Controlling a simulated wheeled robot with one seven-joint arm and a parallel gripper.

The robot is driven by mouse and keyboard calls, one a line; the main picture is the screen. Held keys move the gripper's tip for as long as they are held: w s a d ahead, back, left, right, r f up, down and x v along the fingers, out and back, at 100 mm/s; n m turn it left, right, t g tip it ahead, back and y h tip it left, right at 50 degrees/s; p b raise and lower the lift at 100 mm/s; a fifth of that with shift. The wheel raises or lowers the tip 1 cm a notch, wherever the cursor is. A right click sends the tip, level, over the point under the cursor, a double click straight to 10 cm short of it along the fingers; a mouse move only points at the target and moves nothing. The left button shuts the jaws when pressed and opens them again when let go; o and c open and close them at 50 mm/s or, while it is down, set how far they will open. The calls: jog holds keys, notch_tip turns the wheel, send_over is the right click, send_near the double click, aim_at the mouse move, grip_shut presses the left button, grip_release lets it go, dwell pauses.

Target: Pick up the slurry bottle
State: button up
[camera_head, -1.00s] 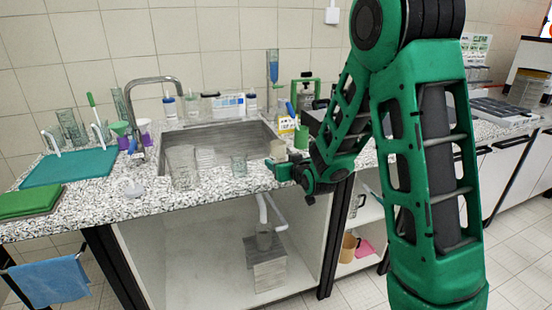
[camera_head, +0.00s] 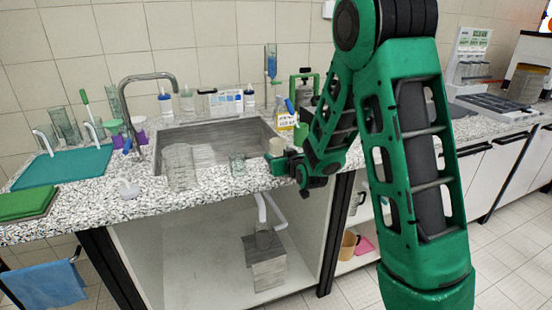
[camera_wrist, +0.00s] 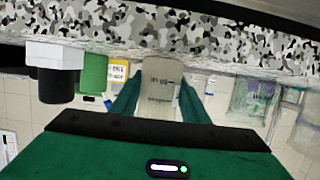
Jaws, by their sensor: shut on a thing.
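The slurry bottle (camera_head: 277,146) is a small pale, translucent container at the front right of the sink in the head view. In the wrist view, which is upside down, the bottle (camera_wrist: 160,92) has dark printed lettering and sits between my two green fingers. My gripper (camera_head: 279,163) is shut on it, with a finger against each side in the wrist view (camera_wrist: 161,103). The bottle looks upright in the head view. I cannot tell whether its base is clear of the counter.
The sink (camera_head: 215,138) lies behind and left, with clear glass beakers (camera_head: 180,167) at its front. A small beaker (camera_head: 238,164) stands near the bottle. A yellow-labelled box (camera_head: 286,121) and several bottles stand behind. The speckled counter (camera_head: 115,208) has free room at front left.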

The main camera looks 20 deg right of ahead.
aim_at(279, 147)
jog(key=shift+r, duration=0.15)
jog(key=shift+r, duration=1.75)
jog(key=shift+s+a+r, duration=0.1)
jog(key=shift+a+r, duration=0.15)
jog(key=shift+r, duration=0.05)
jog(key=shift+s+a+r, duration=2.3)
jog(key=shift+a+r, duration=0.8)
jog(key=shift+a, duration=1.65)
jog(key=w+a+r, duration=0.1)
jog(key=w+a, duration=0.1)
jog(key=a, duration=0.5)
jog(key=w+a+r, duration=0.1)
jog(key=w+a, duration=0.2)
jog(key=a, duration=0.4)
jog(key=shift+r, duration=0.4)
jog(key=shift+d, duration=0.2)
